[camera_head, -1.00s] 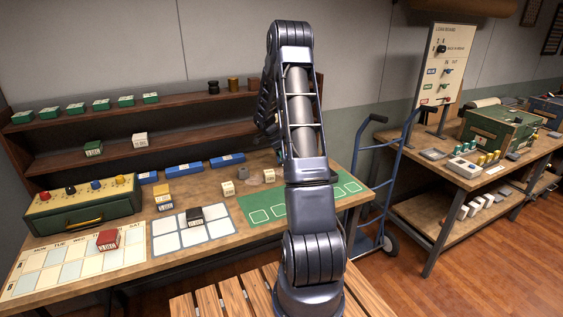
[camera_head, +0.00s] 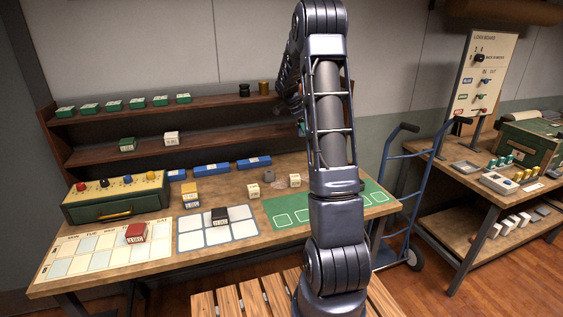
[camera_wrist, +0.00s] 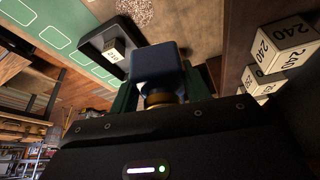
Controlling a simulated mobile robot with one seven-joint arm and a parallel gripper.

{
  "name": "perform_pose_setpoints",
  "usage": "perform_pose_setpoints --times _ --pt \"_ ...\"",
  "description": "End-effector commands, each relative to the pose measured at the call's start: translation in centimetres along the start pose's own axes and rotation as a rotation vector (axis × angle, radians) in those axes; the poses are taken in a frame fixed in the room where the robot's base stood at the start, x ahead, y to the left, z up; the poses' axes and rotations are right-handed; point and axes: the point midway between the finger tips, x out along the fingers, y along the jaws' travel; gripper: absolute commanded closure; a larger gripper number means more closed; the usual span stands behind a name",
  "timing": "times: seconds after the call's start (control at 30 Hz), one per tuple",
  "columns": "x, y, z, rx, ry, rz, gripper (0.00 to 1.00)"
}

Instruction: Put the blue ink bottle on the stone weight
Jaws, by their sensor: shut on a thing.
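The blue ink bottle (camera_wrist: 158,64) is close in the wrist view, dark blue and blocky with a gold neck. My gripper (camera_wrist: 163,97) is shut on it, with dark green fingers either side of the neck. The bottle is held up off the table. In the head view my arm hides the bottle and most of the gripper. A speckled, stone-like surface (camera_wrist: 137,9) at the top of the wrist view may be the stone weight. In the head view a pale lump (camera_head: 280,182) on the table may be the same thing; I cannot tell for sure.
A black tray (camera_wrist: 88,44) with a small white block and a green mat (camera_wrist: 50,38) show in the wrist view. White blocks marked 240 (camera_wrist: 286,46) are on the right. The head view shows a green drawer box (camera_head: 115,205), shelves and a blue hand truck (camera_head: 412,190).

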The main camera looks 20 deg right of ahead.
Motion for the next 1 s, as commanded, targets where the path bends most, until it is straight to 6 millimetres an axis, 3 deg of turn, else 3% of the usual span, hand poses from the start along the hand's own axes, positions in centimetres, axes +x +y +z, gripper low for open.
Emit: perform_pose_setpoints --times 0.3,0.6,0.77,1.0 --pt "-5.8 1.5 8.1 -0.103 0.001 -0.046 0.78" --pt "-9.3 3.3 13.0 -0.167 -0.001 -0.072 0.78" --pt "-9.5 3.6 13.9 -0.178 -0.001 -0.075 0.78" --pt "-5.6 3.7 15.6 -0.18 0.0 -0.072 0.78"
